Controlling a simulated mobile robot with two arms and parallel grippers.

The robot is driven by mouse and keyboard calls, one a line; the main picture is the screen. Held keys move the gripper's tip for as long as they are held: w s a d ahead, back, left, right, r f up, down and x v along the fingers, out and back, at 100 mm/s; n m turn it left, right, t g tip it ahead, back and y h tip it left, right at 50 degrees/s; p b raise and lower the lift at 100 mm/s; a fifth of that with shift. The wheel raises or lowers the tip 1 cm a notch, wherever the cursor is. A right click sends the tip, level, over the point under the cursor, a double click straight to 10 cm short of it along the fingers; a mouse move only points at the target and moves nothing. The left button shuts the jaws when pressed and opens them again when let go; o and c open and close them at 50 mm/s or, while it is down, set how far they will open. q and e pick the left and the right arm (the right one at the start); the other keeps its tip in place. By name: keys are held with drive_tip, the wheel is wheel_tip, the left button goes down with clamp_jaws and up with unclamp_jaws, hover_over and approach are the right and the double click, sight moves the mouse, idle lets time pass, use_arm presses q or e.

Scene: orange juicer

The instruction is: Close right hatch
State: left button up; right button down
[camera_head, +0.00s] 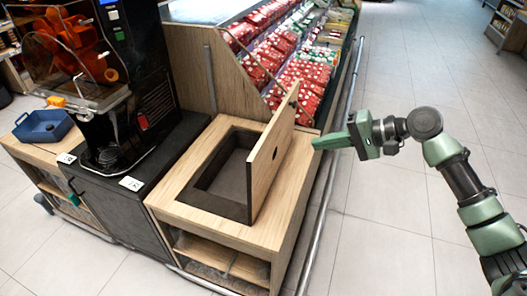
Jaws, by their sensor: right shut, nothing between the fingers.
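The right hatch (270,152) is a light wooden panel with a small dark round hole. It stands up, nearly upright, along the right side of a dark rectangular opening (222,172) in the wooden counter top (180,193). My right gripper (316,144) is green and shut, with nothing held. It is to the right of the raised hatch, on its outer side, with its fingers pointing left toward the panel. A small gap appears between the fingertips and the panel, though the depth is hard to tell. My left gripper is not in view.
An orange juicer (120,75) stands on the dark cabinet to the left, with a blue tray (42,127) beside it. Shelves of red packages (300,80) lie behind the counter. A metal rail (335,130) runs along the right side. Tiled floor on the right is clear.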

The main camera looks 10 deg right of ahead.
drive_tip(key=p, duration=0.3)
approach(262, 146)
wheel_tip(262, 146, down, 3)
drive_tip(key=w+a, duration=0.1)
drive_tip(key=shift+w+a+f+p, duration=0.1)
drive_tip(key=shift+w+a+p, duration=0.6)
drive_tip(key=shift+a, duration=0.45)
drive_tip(key=shift+w+a+f, duration=0.1)
drive_tip(key=shift+w+a, duration=0.35)
drive_tip(key=shift+a, duration=0.15)
drive_tip(key=shift+w, duration=0.15)
